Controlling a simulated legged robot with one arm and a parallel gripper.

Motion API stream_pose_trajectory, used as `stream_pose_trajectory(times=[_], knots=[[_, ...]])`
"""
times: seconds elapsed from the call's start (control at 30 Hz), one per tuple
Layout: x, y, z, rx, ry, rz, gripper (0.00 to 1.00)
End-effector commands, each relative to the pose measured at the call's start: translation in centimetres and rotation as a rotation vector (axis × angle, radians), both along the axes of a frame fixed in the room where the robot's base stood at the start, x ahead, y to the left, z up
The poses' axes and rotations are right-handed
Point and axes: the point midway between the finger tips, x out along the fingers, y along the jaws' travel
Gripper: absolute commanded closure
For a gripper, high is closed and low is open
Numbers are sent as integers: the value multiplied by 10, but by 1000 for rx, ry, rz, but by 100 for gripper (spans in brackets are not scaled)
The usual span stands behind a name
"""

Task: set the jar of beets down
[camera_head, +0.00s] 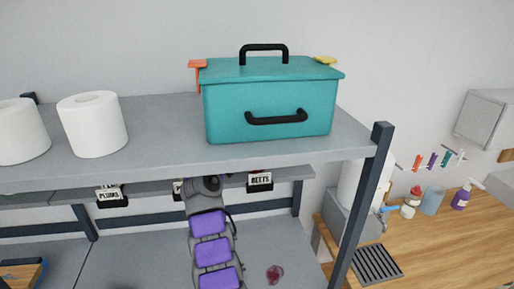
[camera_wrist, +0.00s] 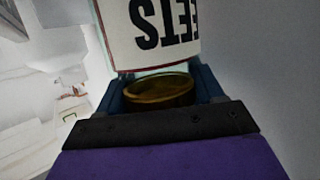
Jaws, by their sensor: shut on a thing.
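The jar of beets (camera_wrist: 165,30) fills the top of the wrist view. Its white label shows the letters "EETS" upside down, and its gold lid (camera_wrist: 160,92) is toward my wrist. My gripper (camera_wrist: 158,82) is shut on the jar, with a blue finger on each side near the lid. In the head view my purple-padded arm reaches up to the underside of the upper shelf (camera_head: 150,167). The shelf hides my gripper and the jar there. A sign (camera_head: 260,181) that seems to read "BEETS" hangs under the shelf, right of my arm.
A teal box (camera_head: 270,105) and white rolls (camera_head: 93,124) stand on the upper shelf. A "PLUMS" sign (camera_head: 109,195) hangs at left. A small dark red thing (camera_head: 275,274) lies on the grey surface below. A dark post (camera_head: 362,205) stands at right, before a wooden counter (camera_head: 430,245).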

Motion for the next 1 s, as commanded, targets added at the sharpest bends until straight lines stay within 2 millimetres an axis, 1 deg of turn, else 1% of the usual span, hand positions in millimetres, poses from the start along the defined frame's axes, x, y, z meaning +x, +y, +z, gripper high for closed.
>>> stream_pose_trajectory(times=[0.17,0.2,0.43,0.47,0.77,0.87,1.0], knots=[[0,0,1,0,-1,0,88],[0,0,1,1,-1,1,31],[0,-1,0,0,1,-1,9],[1,-1,0,0,1,-1,8],[-1,1,1,-1,1,-1,8],[-6,4,3,-1,-1,-1,8],[-18,13,7,-3,-1,0,8]])
